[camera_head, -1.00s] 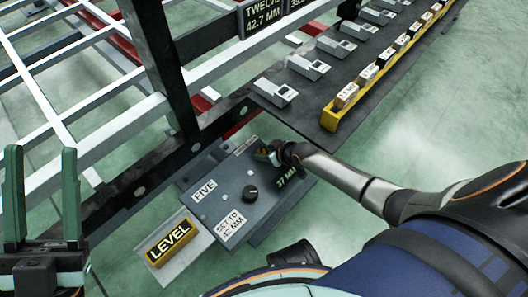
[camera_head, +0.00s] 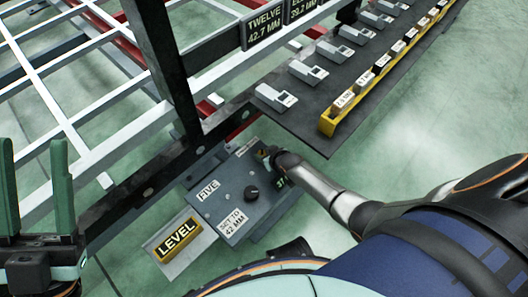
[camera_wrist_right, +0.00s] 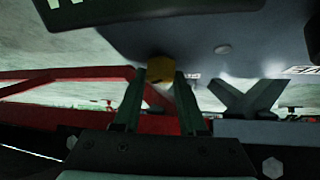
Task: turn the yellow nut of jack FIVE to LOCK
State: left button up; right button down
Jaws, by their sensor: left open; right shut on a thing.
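Jack FIVE is a grey box (camera_head: 236,216) below the chassis rail, with a FIVE label, a black knob (camera_head: 251,193) and a SET TO 42 MM label (camera_head: 232,223). My right gripper (camera_head: 265,155) is at the box's far right corner, and my wrist partly covers the green readout there. In the right wrist view the yellow nut (camera_wrist_right: 160,71) sits between the two fingertips of my right gripper (camera_wrist_right: 160,88), which is shut on it. The nut's LOCK marking cannot be read. My left gripper (camera_head: 35,150) is open and empty at the left edge.
A yellow-framed LEVEL sign (camera_head: 178,240) lies on a plate beside the jack. A dark shelf (camera_head: 310,128) with several grey devices and a yellow block tray (camera_head: 333,126) is above right. The chassis rail (camera_head: 150,188) and dark post (camera_head: 165,65) stand close by. Green floor lies right.

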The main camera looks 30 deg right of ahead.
jog(key=shift+d, duration=0.1)
jog(key=shift+c, duration=2.3)
grip_release()
pick_arm(q)
jog(key=shift+r, duration=0.1)
notch_tip(320, 180, up, 8)
jog(key=m+p, duration=0.1)
jog(key=p, duration=0.7)
pick_arm(e)
jog(key=v, duration=1.2)
jog(key=shift+s+r+p, duration=0.1)
jog(key=shift+p, duration=0.2)
pick_arm(q)
jog(key=w+f+n+y, duration=0.1)
jog(key=f+y, duration=0.1)
jog(key=w+a+f+n+y, duration=0.1)
jog(key=w+f+n+y, duration=0.1)
jog(key=shift+w+a+f, duration=0.1)
jog(key=shift+a, duration=0.05)
pick_arm(e)
jog(key=shift+s+r, duration=0.1)
